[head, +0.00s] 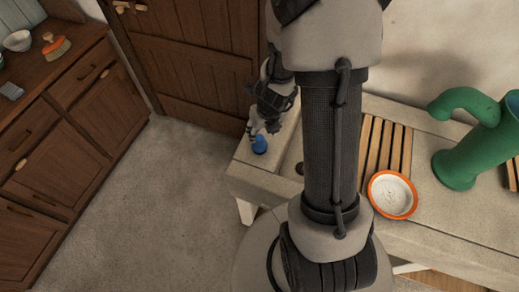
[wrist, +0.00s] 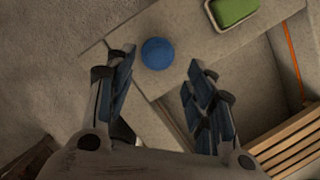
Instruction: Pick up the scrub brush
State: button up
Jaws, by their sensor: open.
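The likely scrub brush (head: 56,45) has an orange top and pale bristles. It rests on the wooden cabinet top at the far left of the head view, well away from my gripper, and does not show in the wrist view. My gripper (wrist: 160,76) is open and empty. Its fingers point down toward the pale counter, on either side of a round blue object (wrist: 157,53) in the picture. In the head view the blue object (head: 260,144) shows just below my gripper (head: 263,128), near the counter's left end. I cannot tell whether they touch.
A green block in a pale dish (wrist: 234,11) lies beyond the blue object. An orange-rimmed bowl (head: 392,195), wooden slats (head: 376,150) and a green jug (head: 468,150) are on the right counter. A white bowl (head: 18,41) stands near the brush. Open floor (head: 160,200) separates the counters.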

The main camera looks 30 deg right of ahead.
aim_at(259, 137)
jog(key=shift+b+x, duration=2.75)
jog(key=shift+x, duration=1.1)
jog(key=shift+r, duration=0.1)
jog(key=shift+c, duration=0.4)
jog(key=c, duration=1)
jog(key=shift+r+p, duration=0.2)
jog(key=shift+p, duration=0.1)
notch_tip(259, 137, up, 20)
jog(key=p, duration=1.9)
jog(key=shift+f, duration=0.2)
